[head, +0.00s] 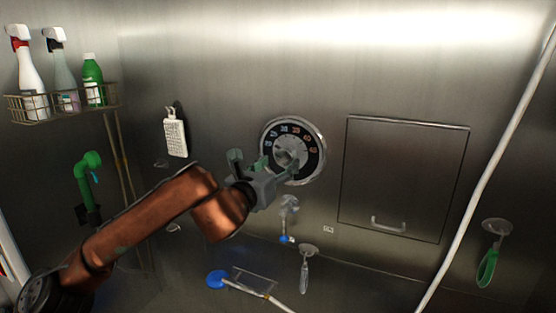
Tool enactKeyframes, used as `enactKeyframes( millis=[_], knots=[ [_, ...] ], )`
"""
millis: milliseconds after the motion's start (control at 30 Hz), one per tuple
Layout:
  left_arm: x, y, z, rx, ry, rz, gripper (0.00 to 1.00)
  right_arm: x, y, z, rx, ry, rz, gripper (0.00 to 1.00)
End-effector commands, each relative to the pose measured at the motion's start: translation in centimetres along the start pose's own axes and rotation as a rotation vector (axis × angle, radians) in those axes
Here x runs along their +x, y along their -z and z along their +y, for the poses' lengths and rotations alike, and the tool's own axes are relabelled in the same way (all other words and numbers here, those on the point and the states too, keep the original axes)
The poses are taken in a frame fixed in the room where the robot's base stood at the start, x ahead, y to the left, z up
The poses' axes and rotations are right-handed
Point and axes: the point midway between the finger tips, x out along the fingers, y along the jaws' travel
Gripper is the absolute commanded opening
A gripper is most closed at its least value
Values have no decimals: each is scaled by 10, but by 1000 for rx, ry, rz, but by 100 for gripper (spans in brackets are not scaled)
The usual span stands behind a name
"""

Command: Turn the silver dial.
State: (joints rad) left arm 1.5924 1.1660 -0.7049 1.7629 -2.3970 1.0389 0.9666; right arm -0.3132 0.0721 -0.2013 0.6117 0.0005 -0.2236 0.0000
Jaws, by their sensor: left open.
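The silver dial (301,142) is a round plate on the back metal wall, with a dark ring of coloured marks and a silver rim. My left gripper (264,160) is in front of the dial's lower left part, with my copper-coloured arm reaching in from the lower left. Its fingers are open, one near the dial's centre and one to the left of the rim. The gripper hides part of the dial's centre and lower left. I cannot tell whether a finger touches the dial. My right gripper is not in view.
A wire shelf (66,107) with spray bottles hangs at upper left. A pale hose (492,165) crosses the right side.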

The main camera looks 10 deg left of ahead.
Motion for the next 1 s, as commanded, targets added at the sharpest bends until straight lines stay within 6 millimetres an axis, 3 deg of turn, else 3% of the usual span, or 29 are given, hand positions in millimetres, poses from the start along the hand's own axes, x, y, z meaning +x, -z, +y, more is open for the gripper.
enactKeyframes(
  millis=[200,367,567,1000],
  knots=[
    [24,-2,1,0,-3,-2,56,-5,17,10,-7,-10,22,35],
    [30,-1,2,0,-2,-1,56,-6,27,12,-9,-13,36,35],
    [30,0,2,0,-2,-1,56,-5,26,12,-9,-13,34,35],
    [30,0,2,0,-2,-1,25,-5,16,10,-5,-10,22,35]
  ],
)
